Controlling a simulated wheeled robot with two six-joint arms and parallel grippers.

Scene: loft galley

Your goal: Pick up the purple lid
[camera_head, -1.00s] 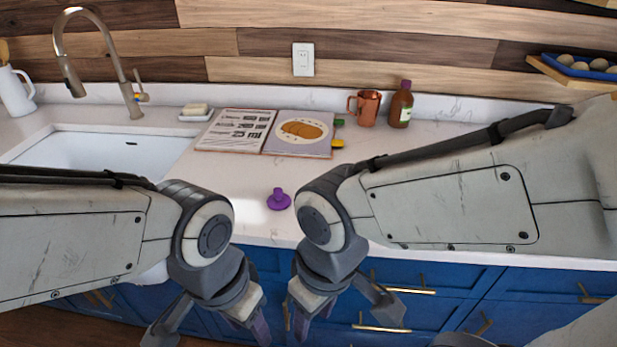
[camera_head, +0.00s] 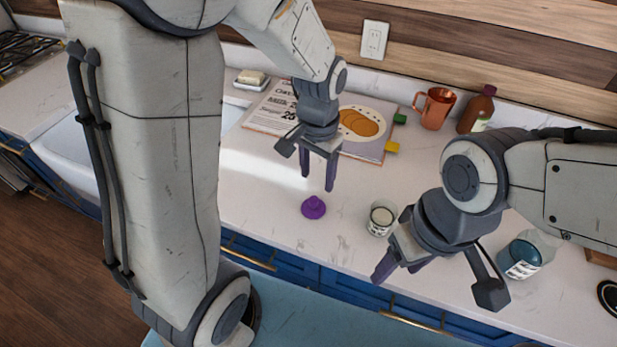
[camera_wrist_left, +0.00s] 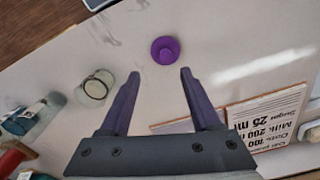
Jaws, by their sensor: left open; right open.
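The purple lid (camera_head: 314,207) lies on the white counter with its round knob on top. It also shows in the left wrist view (camera_wrist_left: 166,50), beyond the fingertips and roughly centred between them. My left gripper (camera_head: 318,184) is open and empty, above the counter on the far side of the lid, its fingers pointing down. In the left wrist view its two fingers (camera_wrist_left: 160,72) stand apart with nothing between them. My right gripper (camera_head: 392,272) is open over the counter's front edge, to the right of the lid.
A glass jar (camera_head: 381,218) stands right of the lid, near my right gripper. An open cookbook (camera_head: 375,150) lies behind my left gripper. A copper mug (camera_head: 434,108) and brown bottle (camera_head: 476,110) stand at the back. A blue-filled glass (camera_head: 524,256) stands at right.

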